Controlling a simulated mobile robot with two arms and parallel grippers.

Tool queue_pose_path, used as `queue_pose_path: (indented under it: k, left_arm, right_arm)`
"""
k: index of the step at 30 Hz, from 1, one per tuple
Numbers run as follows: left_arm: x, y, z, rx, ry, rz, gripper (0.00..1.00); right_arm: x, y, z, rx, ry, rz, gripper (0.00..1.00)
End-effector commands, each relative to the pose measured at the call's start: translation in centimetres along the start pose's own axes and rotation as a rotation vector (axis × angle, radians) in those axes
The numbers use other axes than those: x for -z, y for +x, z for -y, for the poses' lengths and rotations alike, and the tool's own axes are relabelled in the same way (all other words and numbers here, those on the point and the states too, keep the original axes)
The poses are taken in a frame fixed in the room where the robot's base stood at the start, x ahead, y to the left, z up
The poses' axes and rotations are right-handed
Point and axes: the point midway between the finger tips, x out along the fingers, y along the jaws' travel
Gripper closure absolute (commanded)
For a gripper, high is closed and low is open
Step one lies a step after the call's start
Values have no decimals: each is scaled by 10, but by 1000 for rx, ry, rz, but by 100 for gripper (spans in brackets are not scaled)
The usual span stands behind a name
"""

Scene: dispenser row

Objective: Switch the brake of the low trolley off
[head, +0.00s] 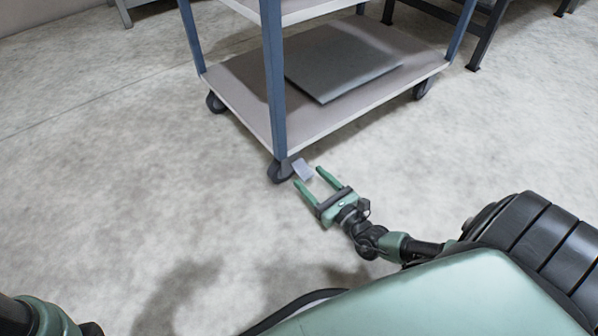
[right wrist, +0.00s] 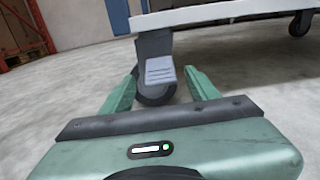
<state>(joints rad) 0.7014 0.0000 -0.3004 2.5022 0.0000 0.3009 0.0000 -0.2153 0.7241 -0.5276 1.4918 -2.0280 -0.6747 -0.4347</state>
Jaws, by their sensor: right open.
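The low trolley (head: 236,98) has blue posts and grey shelves and stands on black castors. Its brake pedal (head: 302,169) is a small light grey plate at the near corner castor (head: 280,171). In the right wrist view the ribbed pedal (right wrist: 160,71) sits in front of the castor wheel (right wrist: 156,92), and it looks tilted. My right gripper (head: 310,176) is open and empty, low near the floor, its fingers pointing at the pedal from either side. I cannot tell whether they touch it. Of my left arm only a part shows at the lower left; its gripper is out of view.
A dark flat panel (head: 340,62) lies on the trolley's lower shelf. Dark-legged furniture (head: 484,38) stands behind at the right. An orange rack (right wrist: 28,26) shows far left in the right wrist view. The floor left of the trolley is clear.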

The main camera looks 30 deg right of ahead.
Motion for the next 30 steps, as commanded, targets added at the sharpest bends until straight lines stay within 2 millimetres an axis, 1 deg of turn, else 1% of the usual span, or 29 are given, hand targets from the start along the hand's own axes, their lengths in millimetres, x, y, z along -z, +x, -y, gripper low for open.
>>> queue_pose_path:
  k: [1,3,9,13,21,23,24,26,27,28,30]
  left_arm:
    - [2,-8,-2,0,0,1,64]
    - [4,-14,-3,0,0,2,64]
    - [7,-24,-5,0,0,3,64]
    - [8,-27,-5,0,0,3,64]
    - [8,-26,-5,0,0,3,64]
    - [8,-26,-5,0,0,3,64]
    - [8,-26,-6,0,0,3,64]
    - [8,-26,-6,0,0,3,64]
    - [8,-26,-6,0,0,3,64]
    - [8,-26,-6,0,0,3,64]
    - [8,-26,-5,0,0,3,64]
  right_arm:
    - [3,10,0,1,2,5,40]
    - [3,22,0,2,2,6,40]
    - [2,48,1,3,2,2,40]
    - [2,56,0,2,2,0,40]
    - [0,57,0,2,2,-1,40]
    - [0,57,0,2,2,-1,57]
    - [0,57,0,2,2,-1,68]
    - [0,57,0,2,2,-1,84]
    - [0,57,1,2,2,-1,96]
    - [0,57,1,2,2,-1,100]
    - [0,57,1,2,2,-2,100]
